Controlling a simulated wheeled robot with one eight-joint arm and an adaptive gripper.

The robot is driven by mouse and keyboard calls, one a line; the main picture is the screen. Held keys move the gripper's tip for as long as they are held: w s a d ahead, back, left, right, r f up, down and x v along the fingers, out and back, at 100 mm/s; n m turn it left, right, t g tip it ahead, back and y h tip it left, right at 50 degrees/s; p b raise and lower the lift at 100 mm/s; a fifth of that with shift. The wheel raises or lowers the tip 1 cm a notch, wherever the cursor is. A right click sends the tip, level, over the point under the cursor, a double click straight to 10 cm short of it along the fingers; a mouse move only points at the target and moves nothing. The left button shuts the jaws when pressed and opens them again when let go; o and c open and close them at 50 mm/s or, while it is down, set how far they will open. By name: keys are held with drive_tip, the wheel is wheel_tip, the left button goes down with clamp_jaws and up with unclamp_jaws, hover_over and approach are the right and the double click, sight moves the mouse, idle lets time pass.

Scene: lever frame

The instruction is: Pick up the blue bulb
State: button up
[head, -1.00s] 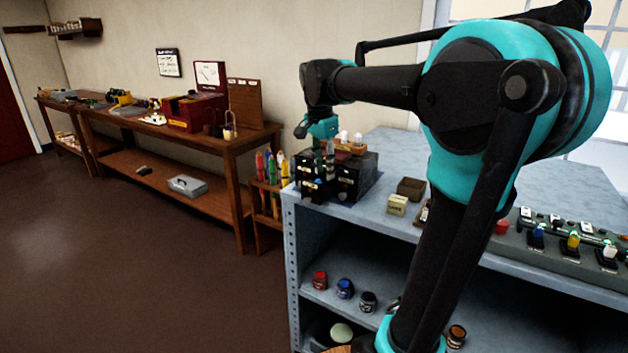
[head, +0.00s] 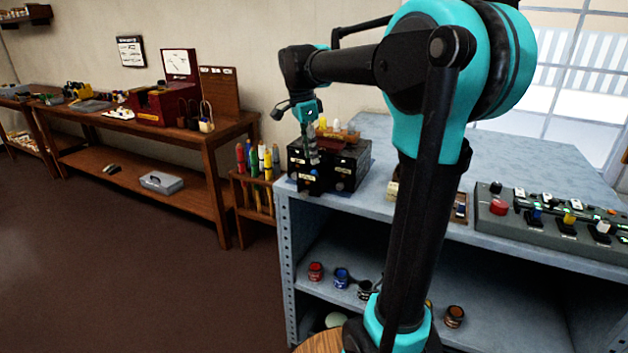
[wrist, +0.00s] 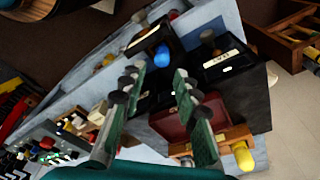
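The blue bulb (wrist: 162,55) shows in the wrist view, in what looks like an open drawer of the black cabinet (head: 349,172). I cannot make it out clearly in the head view. My gripper (wrist: 157,80) is open, its two fingers apart with nothing held between them. In the wrist view the bulb appears beyond the fingertips, between their lines and apart from them. In the head view my gripper (head: 310,150) hangs pointing down at the cabinet's front left side.
A wooden rack (wrist: 222,142) with a yellow bulb (wrist: 243,158) sits on the cabinet, beside a dark red surface (wrist: 186,124). A control panel (head: 550,235) lies right on the blue-grey bench. Paint jars (head: 341,278) stand on the shelf below. A tool rack (head: 250,192) stands left.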

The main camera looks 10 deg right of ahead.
sight(314, 170)
drive_tip(key=shift+w+d+f, duration=0.1)
drive_tip(key=shift+d+f, duration=0.1)
drive_tip(key=shift+f, duration=1)
drive_tip(key=shift+w+d+f, duration=0.1)
drive_tip(key=shift+d+f, duration=0.05)
drive_tip(key=shift+f, duration=1)
drive_tip(key=shift+w+d+f, duration=0.1)
drive_tip(key=shift+d+f, duration=0.1)
drive_tip(key=shift+f, duration=1)
clamp_jaws()
drive_tip(key=shift+r, duration=0.15)
